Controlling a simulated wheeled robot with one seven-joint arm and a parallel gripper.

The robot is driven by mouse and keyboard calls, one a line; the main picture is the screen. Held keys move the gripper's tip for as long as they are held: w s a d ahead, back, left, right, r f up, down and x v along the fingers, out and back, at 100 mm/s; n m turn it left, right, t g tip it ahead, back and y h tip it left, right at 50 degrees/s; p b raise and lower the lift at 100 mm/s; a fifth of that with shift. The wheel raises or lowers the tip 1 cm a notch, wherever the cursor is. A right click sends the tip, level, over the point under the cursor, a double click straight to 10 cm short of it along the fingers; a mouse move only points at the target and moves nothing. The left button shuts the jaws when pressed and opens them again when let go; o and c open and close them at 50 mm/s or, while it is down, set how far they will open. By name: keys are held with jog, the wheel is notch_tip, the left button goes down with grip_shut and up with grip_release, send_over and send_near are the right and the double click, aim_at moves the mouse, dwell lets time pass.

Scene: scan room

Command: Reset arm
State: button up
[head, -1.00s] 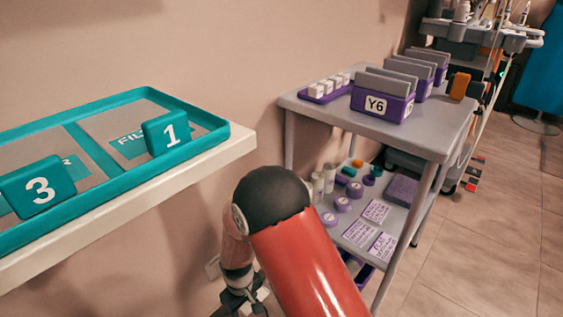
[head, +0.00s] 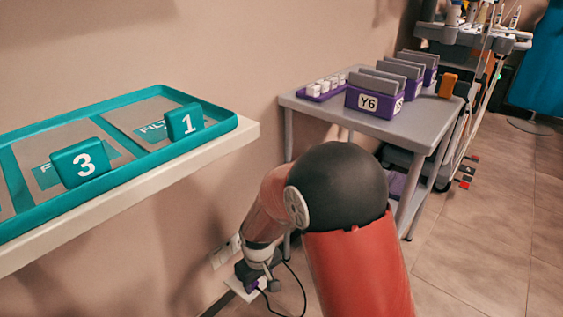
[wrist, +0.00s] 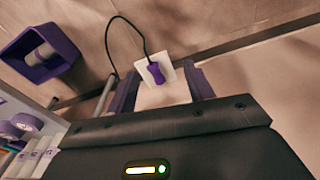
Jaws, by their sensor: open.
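My gripper (head: 256,284) hangs low at the end of my bent arm, beside the wall below the white ledge. In the wrist view its two dark fingers (wrist: 162,92) stand apart with nothing held between them. Past the fingers a white plate (wrist: 172,74) carries a purple plug (wrist: 155,73) with a black cable. The arm's red link and black joint fill the lower middle of the head view and cover much of the cart's lower shelf.
A teal tray (head: 231,125) with blocks marked 3 (head: 80,162) and 1 (head: 184,121) sits on the ledge (head: 135,192) at left. A grey cart (head: 440,122) holds a purple Y6 holder (head: 373,102). A purple bin (wrist: 40,55) shows in the wrist view. Open floor (head: 490,240) lies right.

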jog(key=d+r+m+t+p, duration=0.1)
jog(key=d+r, duration=0.2)
jog(key=r, duration=0.3)
jog(key=d+r+m, duration=0.1)
jog(key=d+r, duration=0.3)
jog(key=r, duration=0.2)
jog(key=s+d+r+m+t+p, duration=0.3)
jog(key=s+d+r+m, duration=0.3)
jog(key=s+d+r, duration=0.8)
jog(key=s+r, duration=0.3)
jog(key=r, duration=0.1)
jog(key=shift+d+r+t+p, duration=0.15)
jog(key=shift+r+t+p, duration=0.05)
jog(key=shift+t+p, duration=0.2)
